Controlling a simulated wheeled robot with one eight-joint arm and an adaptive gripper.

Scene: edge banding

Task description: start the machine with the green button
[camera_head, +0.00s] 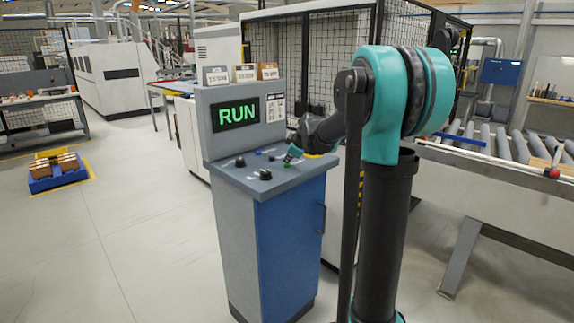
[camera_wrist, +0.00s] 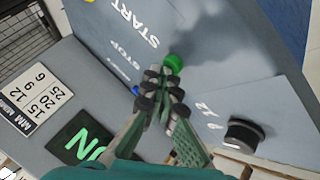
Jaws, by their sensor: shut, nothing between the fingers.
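The control console (camera_head: 262,230) stands in the middle of the head view. Its screen (camera_head: 235,112) shows RUN in green letters. The green button (camera_wrist: 174,63) is beside the START label (camera_wrist: 136,22) in the wrist view. My gripper (camera_wrist: 157,74) is shut and empty, its fingertips right by the green button. Whether they touch it I cannot tell. In the head view my gripper (camera_head: 291,154) is low over the console's sloped panel. A blue button (camera_wrist: 136,90) is partly hidden by the fingers near the STOP label (camera_wrist: 126,48).
A black knob (camera_wrist: 244,134) sits on the panel close to my gripper. More knobs (camera_head: 265,174) are on its front part. A number plate (camera_wrist: 40,92) is beside the screen. A roller conveyor (camera_head: 490,140) stands at the right.

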